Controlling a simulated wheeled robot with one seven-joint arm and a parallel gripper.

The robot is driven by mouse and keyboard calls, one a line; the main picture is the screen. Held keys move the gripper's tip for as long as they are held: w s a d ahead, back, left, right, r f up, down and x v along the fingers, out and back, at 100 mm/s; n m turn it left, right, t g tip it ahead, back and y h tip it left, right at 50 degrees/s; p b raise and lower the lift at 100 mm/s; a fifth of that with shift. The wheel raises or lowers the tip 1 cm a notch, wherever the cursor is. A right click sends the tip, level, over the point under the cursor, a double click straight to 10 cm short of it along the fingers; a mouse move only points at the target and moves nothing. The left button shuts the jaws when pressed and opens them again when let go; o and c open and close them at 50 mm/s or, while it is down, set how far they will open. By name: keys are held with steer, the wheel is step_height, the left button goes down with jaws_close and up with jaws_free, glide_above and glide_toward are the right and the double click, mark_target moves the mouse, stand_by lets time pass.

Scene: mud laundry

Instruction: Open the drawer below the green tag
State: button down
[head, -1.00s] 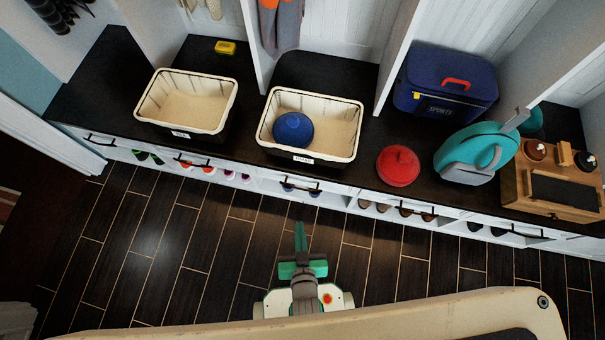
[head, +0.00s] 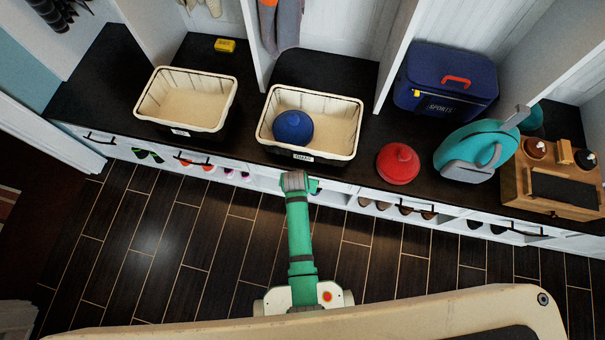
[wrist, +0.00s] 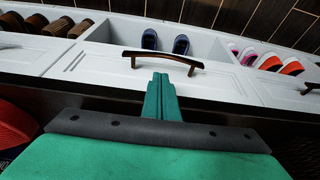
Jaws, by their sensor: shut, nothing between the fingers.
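A row of white drawer fronts with dark handles runs under the black bench top. In the wrist view, a dark arched handle (wrist: 162,61) sits on a white drawer front (wrist: 105,62). My gripper (wrist: 160,78) has its green fingers together and empty, with the tips just short of the handle in the picture; I cannot tell whether they touch it. In the head view my arm covers the middle drawer's handle and most of my gripper. I cannot make out a green tag in either view.
Shoes (wrist: 166,42) show beyond the drawer front. The dark floor in front is clear.

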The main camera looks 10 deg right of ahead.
steer(key=x, duration=1)
steer(key=shift+w, duration=0.25)
